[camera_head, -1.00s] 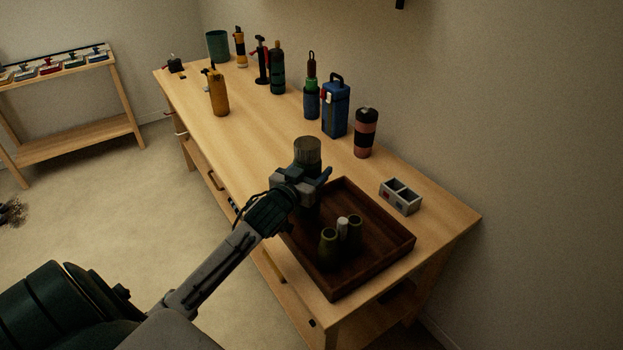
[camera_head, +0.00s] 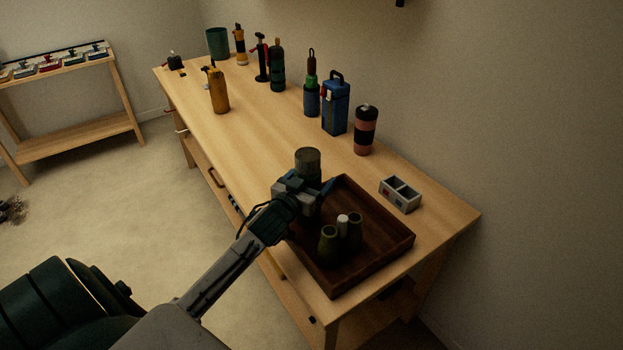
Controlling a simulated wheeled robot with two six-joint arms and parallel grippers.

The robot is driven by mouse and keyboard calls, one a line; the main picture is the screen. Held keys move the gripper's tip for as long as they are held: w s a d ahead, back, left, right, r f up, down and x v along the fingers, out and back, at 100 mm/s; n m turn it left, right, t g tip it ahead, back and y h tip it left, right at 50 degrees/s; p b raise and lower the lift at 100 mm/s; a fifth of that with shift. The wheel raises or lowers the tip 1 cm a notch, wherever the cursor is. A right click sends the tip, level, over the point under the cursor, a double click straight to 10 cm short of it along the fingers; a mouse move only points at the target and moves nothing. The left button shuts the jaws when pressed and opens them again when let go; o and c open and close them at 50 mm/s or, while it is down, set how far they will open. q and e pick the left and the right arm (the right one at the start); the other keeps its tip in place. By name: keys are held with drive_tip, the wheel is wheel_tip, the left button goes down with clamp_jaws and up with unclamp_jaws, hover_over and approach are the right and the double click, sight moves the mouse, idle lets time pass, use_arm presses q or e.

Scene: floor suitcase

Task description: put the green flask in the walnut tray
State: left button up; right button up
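The walnut tray (camera_head: 382,268) lies at the near end of the wooden bench. My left gripper (camera_head: 306,192) is at the tray's far left corner, shut on a dark grey-green flask (camera_head: 307,163), which looks like the green flask. The flask stands upright with its broad top above the fingers. Its lower part is mostly hidden by my gripper, and I cannot tell whether its base touches the tray. My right gripper is out of view.
A grey two-compartment box (camera_head: 400,195) sits right of the tray. A pink and black tumbler (camera_head: 366,130), a blue case (camera_head: 335,106) and several bottles line the wall side. A yellow bottle (camera_head: 218,92) stands further back. The bench middle is clear.

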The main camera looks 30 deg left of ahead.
use_arm(q)
drive_tip(key=shift+s, duration=0.15)
drive_tip(key=s+b, duration=0.2)
drive_tip(key=s, duration=0.9)
drive_tip(key=shift+s+d+r, duration=0.35)
drive_tip(key=shift+d+r, duration=0.05)
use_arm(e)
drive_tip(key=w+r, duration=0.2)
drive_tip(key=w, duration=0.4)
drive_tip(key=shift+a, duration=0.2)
